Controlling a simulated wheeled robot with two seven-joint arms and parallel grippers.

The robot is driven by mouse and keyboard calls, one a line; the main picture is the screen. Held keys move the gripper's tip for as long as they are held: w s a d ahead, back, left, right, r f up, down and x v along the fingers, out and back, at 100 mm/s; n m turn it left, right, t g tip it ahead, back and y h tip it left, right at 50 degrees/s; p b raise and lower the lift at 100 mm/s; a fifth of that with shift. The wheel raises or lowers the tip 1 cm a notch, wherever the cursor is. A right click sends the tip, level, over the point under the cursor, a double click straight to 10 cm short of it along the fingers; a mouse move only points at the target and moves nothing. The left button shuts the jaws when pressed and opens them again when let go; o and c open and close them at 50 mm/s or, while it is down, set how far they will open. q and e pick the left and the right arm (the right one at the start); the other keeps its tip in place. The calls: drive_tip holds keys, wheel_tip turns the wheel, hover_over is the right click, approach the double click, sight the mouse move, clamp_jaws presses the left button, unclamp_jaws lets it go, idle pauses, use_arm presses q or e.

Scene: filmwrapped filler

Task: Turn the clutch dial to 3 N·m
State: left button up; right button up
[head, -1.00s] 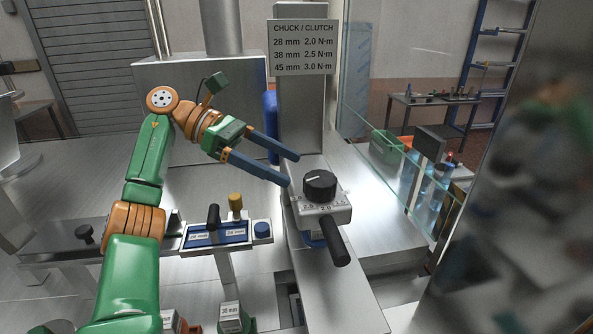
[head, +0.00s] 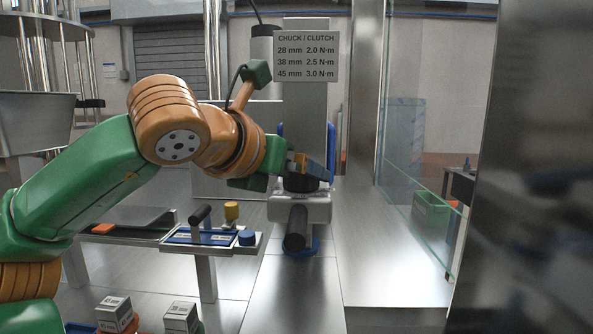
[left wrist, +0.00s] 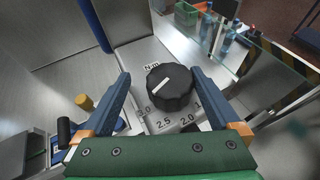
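The black clutch dial (head: 300,184) sits on top of a light grey head, with a white line across its top. The line runs from lower left to upper right. My right gripper is not in view.
A sign (head: 306,57) lists 45 mm with 3.0 N·m. A tray (head: 205,237) with a yellow knob (head: 232,212) stands to the left. A glass panel (head: 420,215) stands to the right.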

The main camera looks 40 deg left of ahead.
use_arm(q)
drive_tip(key=shift+w+d+f, duration=0.1)
drive_tip(key=shift+w+d, duration=0.15)
drive_tip(key=shift+w, duration=0.2)
drive_tip(key=shift+w+d, duration=0.1)
drive_tip(key=shift+d, duration=0.4)
drive_tip(key=shift+s+a, duration=0.25)
drive_tip(key=shift+a, duration=0.05)
drive_tip(key=c, duration=1.4)
drive_tip(key=shift+m+h+p, duration=0.3)
drive_tip(key=shift+m+h, duration=0.6)
drive_tip(key=shift+m+t+h, duration=0.3)
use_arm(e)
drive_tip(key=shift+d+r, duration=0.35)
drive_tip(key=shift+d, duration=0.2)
use_arm(q)
drive_tip(key=o, duration=1.4)
drive_tip(key=shift+w, duration=0.1)
